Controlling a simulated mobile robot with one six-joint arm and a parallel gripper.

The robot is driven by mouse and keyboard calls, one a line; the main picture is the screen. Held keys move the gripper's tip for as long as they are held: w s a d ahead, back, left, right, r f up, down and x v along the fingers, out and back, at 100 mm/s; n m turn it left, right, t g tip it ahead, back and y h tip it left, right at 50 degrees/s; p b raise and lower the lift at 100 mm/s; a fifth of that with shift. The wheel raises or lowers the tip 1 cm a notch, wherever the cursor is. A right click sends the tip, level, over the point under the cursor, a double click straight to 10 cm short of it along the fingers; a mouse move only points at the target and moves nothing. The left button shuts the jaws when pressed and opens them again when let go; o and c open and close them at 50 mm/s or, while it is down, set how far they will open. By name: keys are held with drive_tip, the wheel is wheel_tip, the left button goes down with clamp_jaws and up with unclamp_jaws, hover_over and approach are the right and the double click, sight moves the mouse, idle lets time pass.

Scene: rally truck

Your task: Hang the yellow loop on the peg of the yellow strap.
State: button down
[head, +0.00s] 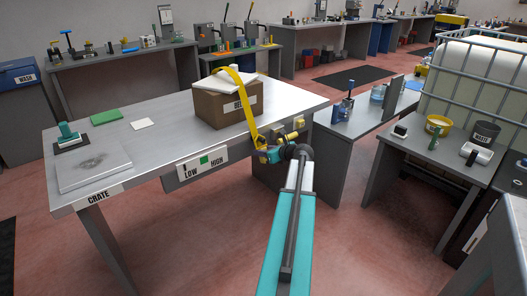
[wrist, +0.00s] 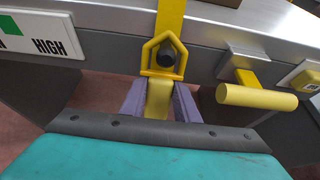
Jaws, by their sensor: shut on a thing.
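The yellow loop (wrist: 147,55) is a house-shaped frame with a tab below it, at the end of the yellow strap (wrist: 171,18). My gripper (wrist: 159,100) is shut on the tab. The dark round peg (wrist: 166,57) shows inside the loop's opening, near its middle. I cannot tell whether the loop is around the peg or still in front of it. In the head view the strap (head: 247,108) runs over a cardboard box (head: 212,108) and down past the table edge to my gripper (head: 268,156), where the loop and peg are too small to make out.
A yellow handle (wrist: 257,96) sticks out just right of my gripper, with a yellow-framed fitting (wrist: 308,75) beyond it. A LOW/HIGH panel (head: 203,163) is on the table front to the left. A white lid or sheet lies tilted on the box.

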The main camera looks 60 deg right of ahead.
idle(0.4)
drive_tip(key=c, duration=1.3)
unclamp_jaws()
drive_tip(key=shift+s, duration=0.1)
drive_tip(key=v, duration=1.3)
drive_tip(key=shift+s+a+r, duration=0.15)
drive_tip(key=shift+s+a, duration=0.05)
drive_tip(key=shift+s, duration=0.1)
drive_tip(key=shift+w, duration=0.1)
